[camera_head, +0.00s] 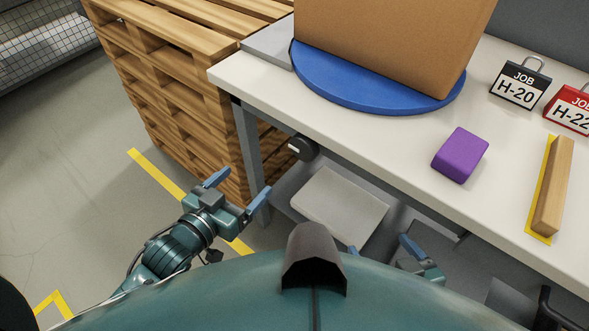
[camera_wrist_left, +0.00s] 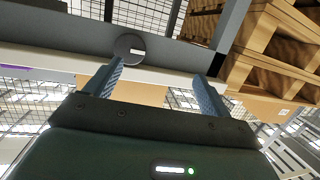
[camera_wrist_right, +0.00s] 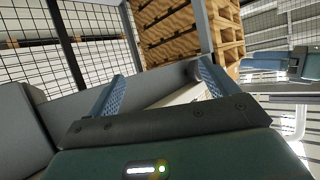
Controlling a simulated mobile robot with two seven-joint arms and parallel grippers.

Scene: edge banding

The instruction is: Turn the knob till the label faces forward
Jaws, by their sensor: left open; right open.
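A dark round knob (camera_head: 303,147) with a small white mark is fixed below the table's front edge, near its left corner. It also shows in the left wrist view (camera_wrist_left: 129,48), just beyond one fingertip. A large brown box (camera_head: 375,40) stands on a blue round turntable (camera_head: 375,88) on the table. No label shows on the visible part of the box. My left gripper (camera_head: 238,190) is open and empty, left of and apart from the knob. My right gripper (camera_head: 382,248) is open below the table's front edge, partly hidden by my own body.
The white table (camera_head: 400,135) holds a purple block (camera_head: 460,155), a wooden bar (camera_head: 553,187) on a yellow strip, a black H-20 tag (camera_head: 520,84) and a red job tag (camera_head: 570,108). Wooden pallets (camera_head: 170,75) stand left of the table. A grey slab (camera_head: 338,207) lies below.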

